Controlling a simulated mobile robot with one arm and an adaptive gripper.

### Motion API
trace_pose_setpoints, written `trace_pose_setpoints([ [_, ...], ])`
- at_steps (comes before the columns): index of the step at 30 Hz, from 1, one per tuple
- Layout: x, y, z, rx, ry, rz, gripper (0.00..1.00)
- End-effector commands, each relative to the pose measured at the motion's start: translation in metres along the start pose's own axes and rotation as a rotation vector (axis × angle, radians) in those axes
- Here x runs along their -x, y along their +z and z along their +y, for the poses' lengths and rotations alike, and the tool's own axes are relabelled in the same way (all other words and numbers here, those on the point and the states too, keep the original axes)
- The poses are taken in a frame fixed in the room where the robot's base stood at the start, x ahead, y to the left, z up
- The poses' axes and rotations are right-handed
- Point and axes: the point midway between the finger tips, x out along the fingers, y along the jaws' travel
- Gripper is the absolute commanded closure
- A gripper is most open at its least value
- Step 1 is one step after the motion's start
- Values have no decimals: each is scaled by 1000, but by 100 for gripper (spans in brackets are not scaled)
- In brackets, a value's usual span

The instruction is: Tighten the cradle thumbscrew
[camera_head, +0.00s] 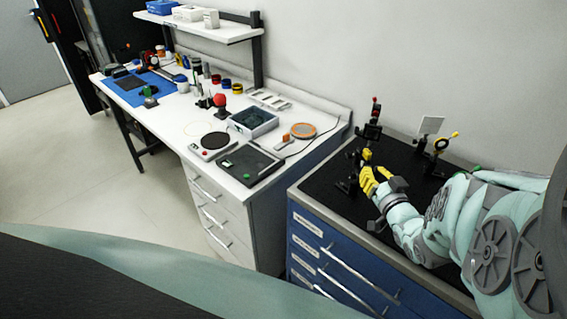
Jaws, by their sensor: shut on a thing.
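My gripper (368,178), with yellow fingers, is over the black top of the blue cabinet at the right. It is shut at a small dark mount (347,186), which stands on the black top (320,188). The fingers hide most of what they hold, and the thumbscrew itself is too small and covered to make out. I cannot tell which part of the mount is the cradle.
A dark post with a red top (375,112) stands behind my gripper. The white bench (180,125) at the left holds trays and several instruments.

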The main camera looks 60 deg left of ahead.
Motion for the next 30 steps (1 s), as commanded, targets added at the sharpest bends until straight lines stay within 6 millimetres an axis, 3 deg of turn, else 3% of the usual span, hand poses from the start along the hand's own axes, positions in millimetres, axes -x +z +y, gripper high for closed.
trace_pose_setpoints([
  [3,1,3,2,-1,6,-8,100],
  [4,1,3,2,-1,6,-8,87],
  [14,1,1,1,1,3,-3,54],
  [23,1,1,0,1,2,-2,54],
  [30,15,1,2,3,3,-5,54],
])
